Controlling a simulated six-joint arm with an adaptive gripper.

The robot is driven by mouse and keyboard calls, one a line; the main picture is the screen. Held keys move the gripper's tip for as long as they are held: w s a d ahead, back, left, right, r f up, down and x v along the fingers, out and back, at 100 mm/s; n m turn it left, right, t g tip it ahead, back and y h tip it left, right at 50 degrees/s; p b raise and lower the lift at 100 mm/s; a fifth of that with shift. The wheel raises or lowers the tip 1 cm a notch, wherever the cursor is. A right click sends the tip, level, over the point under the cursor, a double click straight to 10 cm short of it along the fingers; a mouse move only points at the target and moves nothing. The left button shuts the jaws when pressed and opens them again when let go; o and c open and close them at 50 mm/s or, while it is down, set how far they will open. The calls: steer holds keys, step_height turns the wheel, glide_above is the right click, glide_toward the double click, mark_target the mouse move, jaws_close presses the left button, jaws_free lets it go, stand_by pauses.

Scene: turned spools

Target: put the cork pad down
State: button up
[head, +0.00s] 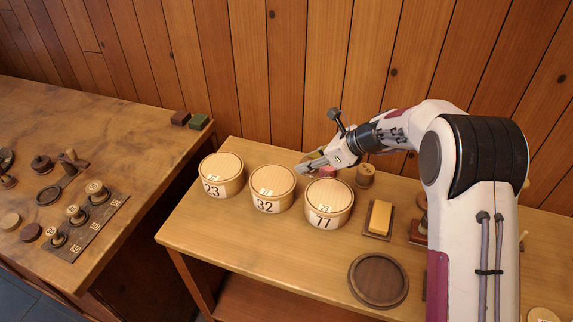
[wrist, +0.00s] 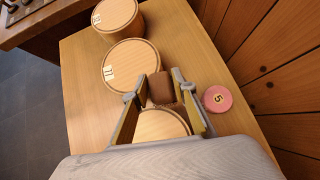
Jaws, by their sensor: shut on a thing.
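My gripper (wrist: 157,86) is shut on the cork pad (wrist: 161,90), a small brown block between its two fingers in the wrist view. In the head view my gripper (head: 306,167) is above the back edge of the table, near the gap between the tub marked 32 (head: 272,187) and the tub marked 77 (head: 328,203). The pad is hard to make out there. In the wrist view the pad is over or beside pale round lids; its height above the table cannot be told.
A pink disc marked 5 (wrist: 217,98) lies right of my gripper in the wrist view. The tub marked 23 (head: 221,175) stands at the left. A yellow block on a brown base (head: 380,218) and a round dark tray (head: 378,281) are to the right.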

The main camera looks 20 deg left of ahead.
steer(key=w+a+r+m+t, duration=0.1)
steer(key=w+a+m, duration=0.1)
steer(key=w+a, duration=0.7)
steer(key=shift+w+a+t+h, duration=0.3)
steer(key=shift+w+a+t, duration=0.1)
steer(key=shift+a, duration=0.05)
steer(key=shift+f, duration=3.1)
steer(key=shift+f, duration=0.1)
steer(key=shift+f, duration=1.75)
steer(key=shift+f, duration=0.1)
steer(key=o, duration=1.1)
